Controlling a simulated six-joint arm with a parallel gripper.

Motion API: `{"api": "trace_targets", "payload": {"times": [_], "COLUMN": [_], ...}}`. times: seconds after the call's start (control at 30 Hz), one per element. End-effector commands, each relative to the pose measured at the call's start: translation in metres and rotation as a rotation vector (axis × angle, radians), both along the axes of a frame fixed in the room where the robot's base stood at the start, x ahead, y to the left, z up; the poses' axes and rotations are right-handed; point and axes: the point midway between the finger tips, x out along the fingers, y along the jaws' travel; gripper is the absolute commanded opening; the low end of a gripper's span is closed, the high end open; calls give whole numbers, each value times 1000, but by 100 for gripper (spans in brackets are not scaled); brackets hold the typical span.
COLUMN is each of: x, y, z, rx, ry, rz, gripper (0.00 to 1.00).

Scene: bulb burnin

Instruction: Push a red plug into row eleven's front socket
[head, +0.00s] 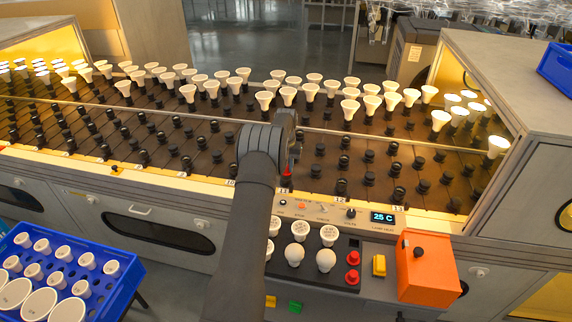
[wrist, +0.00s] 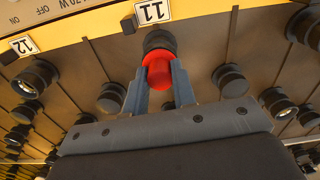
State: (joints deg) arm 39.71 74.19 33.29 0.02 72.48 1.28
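A red plug (wrist: 158,72) is between the two fingers of my gripper (wrist: 157,82) in the wrist view, with a finger against each side. It lines up with the black front socket (wrist: 157,40) just below the "11" label (wrist: 152,11). The plug covers part of the socket, and I cannot tell how deep it sits. In the head view a bit of the red plug (head: 287,173) shows under my gripper (head: 290,160), close to the front rail. My arm hides part of row eleven there.
Two more red plugs (head: 353,257) stand in the tray beside white bulbs (head: 326,261). An orange box (head: 425,266) is to their right. Rows of black sockets (head: 343,163) flank my gripper, with white bulbs behind. A blue crate (head: 120,290) is at left.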

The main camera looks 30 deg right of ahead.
Motion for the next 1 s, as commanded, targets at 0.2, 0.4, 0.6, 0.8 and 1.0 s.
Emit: {"api": "trace_targets", "payload": {"times": [0.2,0.4,0.6,0.8,1.0], "x": [0,0,1,1,1], "y": [0,0,-1,-1,0], "z": [1,1,20,66,115], "rx": [-1,-1,-3,-4,-3], "ry": [-1,-1,-4,-5,-4], "rz": [0,0,0,0,0], "gripper": [50,50,50,50,50]}}
